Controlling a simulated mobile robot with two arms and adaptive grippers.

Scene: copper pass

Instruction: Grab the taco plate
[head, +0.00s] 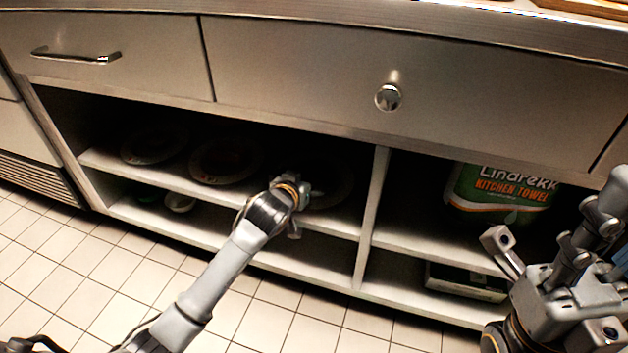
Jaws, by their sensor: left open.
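Three dark plates stand in a row on the upper shelf of the open cabinet: a left plate (153,146), a middle plate (222,163) with something reddish on it, and a right plate (340,186). The shelf is too dark to tell which one holds tacos. My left gripper (303,196) is open at the shelf's front, at the near left side of the right plate and partly hiding it. I cannot tell whether it touches the plate. My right gripper (548,238) is open and empty at the lower right, in front of the cabinet.
A vertical divider (371,215) stands right of the plates. A kitchen towel pack (497,190) fills the right bay, with a flat box (465,281) below. A small bowl (180,203) sits on the lower shelf. Drawers (300,70) overhang the shelves. The tiled floor (60,265) is clear.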

